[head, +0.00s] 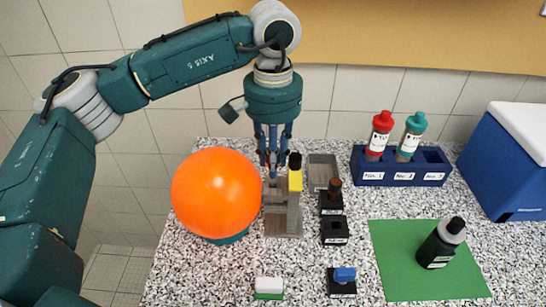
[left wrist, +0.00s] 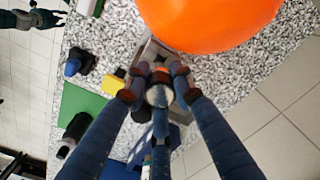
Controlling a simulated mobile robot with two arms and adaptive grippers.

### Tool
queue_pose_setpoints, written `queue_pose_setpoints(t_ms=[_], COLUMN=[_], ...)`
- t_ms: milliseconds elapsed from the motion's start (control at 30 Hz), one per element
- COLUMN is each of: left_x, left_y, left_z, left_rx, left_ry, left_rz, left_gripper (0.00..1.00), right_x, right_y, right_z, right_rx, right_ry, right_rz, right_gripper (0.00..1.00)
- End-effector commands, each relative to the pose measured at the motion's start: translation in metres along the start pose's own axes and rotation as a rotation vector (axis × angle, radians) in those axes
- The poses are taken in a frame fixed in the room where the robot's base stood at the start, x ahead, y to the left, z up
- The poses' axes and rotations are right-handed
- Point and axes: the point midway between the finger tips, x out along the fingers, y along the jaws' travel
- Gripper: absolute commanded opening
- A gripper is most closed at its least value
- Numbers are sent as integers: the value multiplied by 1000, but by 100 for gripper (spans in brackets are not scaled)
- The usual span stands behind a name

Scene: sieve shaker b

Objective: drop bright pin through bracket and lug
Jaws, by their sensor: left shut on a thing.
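My left gripper (head: 272,172) points straight down over the grey bracket (head: 284,222), with its fingers low around its upper part. In the left wrist view, my left gripper's fingers (left wrist: 158,84) close around a small, silvery round thing, which looks like the head of the bright pin (left wrist: 159,96). The pin's shaft is hidden, so I cannot tell whether it is in the bracket's hole. The lug cannot be made out behind the fingers. A yellow upright part with a black top (head: 295,178) stands just right of the fingers. My right gripper is not in view.
A big orange ball (head: 215,193) stands close left of the bracket. Black labelled blocks (head: 334,232) stand to the right, before a blue rack (head: 400,178) with two bottles.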

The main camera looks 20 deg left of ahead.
Motion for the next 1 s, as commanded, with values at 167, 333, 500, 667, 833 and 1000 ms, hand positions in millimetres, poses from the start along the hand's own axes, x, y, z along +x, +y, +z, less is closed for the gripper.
queue_pose_setpoints(t_ms=[167,333,500,667,833,1000], left_x=[6,10,14,18,22,26], left_y=[0,0,0,0,0,0], left_z=[0,0,0,0,0,0], left_rx=[0,0,0,0,0,0], left_ry=[1,1,1,1,1,1], left_rz=[0,0,0,0,0,0], left_gripper=[0,0,0,0,0,0], right_x=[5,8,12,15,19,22], right_y=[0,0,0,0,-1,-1], right_z=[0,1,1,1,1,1], right_rx=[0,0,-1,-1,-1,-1], right_ry=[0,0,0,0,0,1], right_rz=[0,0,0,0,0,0], right_gripper=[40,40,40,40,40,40])
